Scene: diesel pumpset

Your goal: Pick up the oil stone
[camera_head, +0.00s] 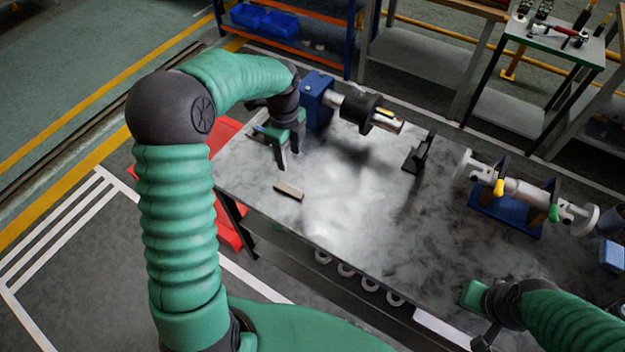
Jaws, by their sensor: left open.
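My right gripper (478,335) is at the lower right by the table's front edge. Its fingers are small and partly hidden, so I cannot tell how they stand.
A blue block with a shaft (318,98) stands behind my left gripper. A dark bracket (418,153) stands mid-table. A pipe assembly on a blue stand (505,208) is at the right. A red object (228,222) is beside the table's left edge. The table's middle is clear.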

